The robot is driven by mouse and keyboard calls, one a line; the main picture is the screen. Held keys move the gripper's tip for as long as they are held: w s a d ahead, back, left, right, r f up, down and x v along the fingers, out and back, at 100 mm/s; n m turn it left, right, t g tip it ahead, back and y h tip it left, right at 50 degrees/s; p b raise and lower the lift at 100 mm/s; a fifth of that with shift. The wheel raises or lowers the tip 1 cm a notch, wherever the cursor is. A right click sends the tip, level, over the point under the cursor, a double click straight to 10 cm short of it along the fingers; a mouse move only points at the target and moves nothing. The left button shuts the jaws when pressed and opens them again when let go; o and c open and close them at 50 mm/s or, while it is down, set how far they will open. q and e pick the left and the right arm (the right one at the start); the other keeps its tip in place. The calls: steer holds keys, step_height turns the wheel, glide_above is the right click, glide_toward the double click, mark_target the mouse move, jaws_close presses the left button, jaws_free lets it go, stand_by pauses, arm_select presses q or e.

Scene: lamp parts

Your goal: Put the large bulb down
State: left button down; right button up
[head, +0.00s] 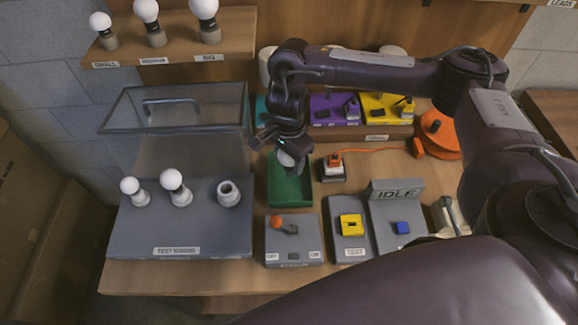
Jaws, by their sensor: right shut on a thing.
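My right gripper (291,150) hangs over the green tray (277,194), pointing down. It is shut on the large bulb (287,158), whose white glass shows at the fingertips. The rest of the bulb is hidden by the fingers, and I cannot tell whether it touches the tray. The grey test board (150,243) to the left bears two white bulbs, a smaller one (131,187) and a larger one (172,181), and an empty socket (229,193). My left gripper is not in view.
A transparent case with a handle (170,101) stands behind the board. A shelf (170,50) holds sample bulbs. A lever switch box (293,245), a yellow-switch panel (350,229) and an IDLE panel (396,196) stand in front. An orange reel (438,136) sits at right.

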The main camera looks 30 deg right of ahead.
mark_target(289, 167)
step_height(289, 167, down, 3)
steer(key=shift+s+r+b, duration=0.1)
steer(key=shift+r+b, duration=0.05)
steer(key=shift+b, duration=0.15)
steer(key=shift+f, duration=0.25)
steer(key=shift+f, duration=0.1)
steer(key=o, duration=0.8)
steer(key=shift+o, duration=0.2)
